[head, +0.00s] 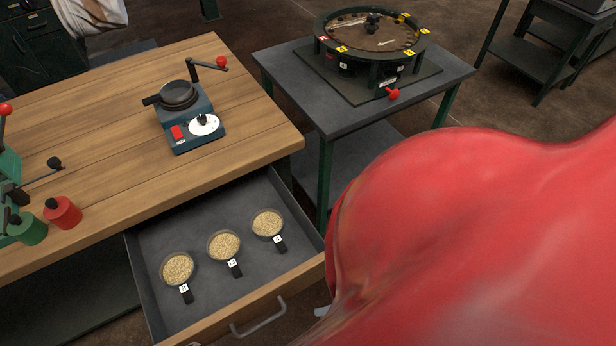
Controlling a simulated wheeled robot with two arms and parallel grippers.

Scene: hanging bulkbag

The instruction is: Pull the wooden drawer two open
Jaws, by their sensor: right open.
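The wooden drawer (222,322) under the workbench is pulled out, with its grey inside showing. Its metal bar handle (258,318) is on the wooden front, low in the view. Three round dishes of grain with black numbered tags lie inside: a left dish (177,268), a middle dish (224,245) and a right dish (267,223). My right arm, large and glossy red, covers the right side of the view. Only a small pale part of my right gripper (322,311) shows, right of the handle and apart from it. The gripper is open. My left gripper is not seen.
The wooden workbench (100,120) carries a small device with a black pan (178,95), and green and red parts at the left edge. A grey side table (290,70) with a round turntable (372,32) stands behind my right arm.

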